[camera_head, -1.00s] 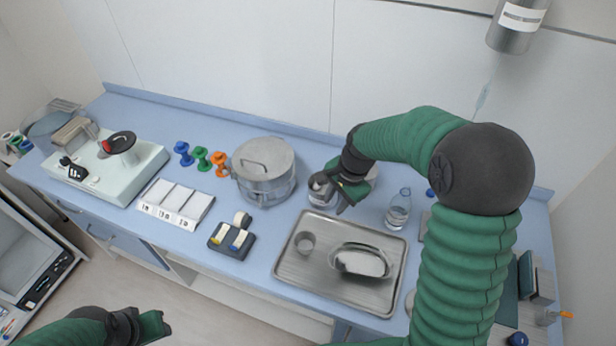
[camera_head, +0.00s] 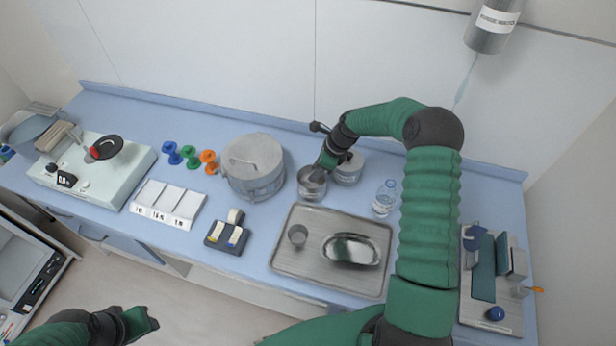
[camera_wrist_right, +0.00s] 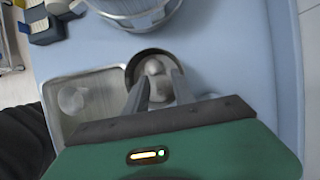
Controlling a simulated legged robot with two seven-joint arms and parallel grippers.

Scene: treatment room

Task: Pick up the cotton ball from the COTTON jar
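A small round metal-looking jar (camera_head: 311,190) stands on the blue counter, behind the steel tray; no COTTON label is readable. In the right wrist view the jar (camera_wrist_right: 131,74) is seen from above, with a pale round ball (camera_wrist_right: 155,67), likely the cotton ball, inside. My right gripper (camera_head: 322,166) points down over the jar. In the wrist view its two fingers (camera_wrist_right: 160,82) are apart at the jar's mouth, with the ball near and between their tips; contact cannot be told. My left gripper (camera_head: 140,322) is low at the left, away from the counter, its opening unclear.
A second jar (camera_head: 349,170) stands just right of my right gripper. A large lidded drum (camera_head: 253,172) is to the left, a clear bottle (camera_head: 384,200) to the right. The steel tray (camera_head: 318,275) in front holds a small cup (camera_head: 297,236) and a shiny dish (camera_head: 350,250).

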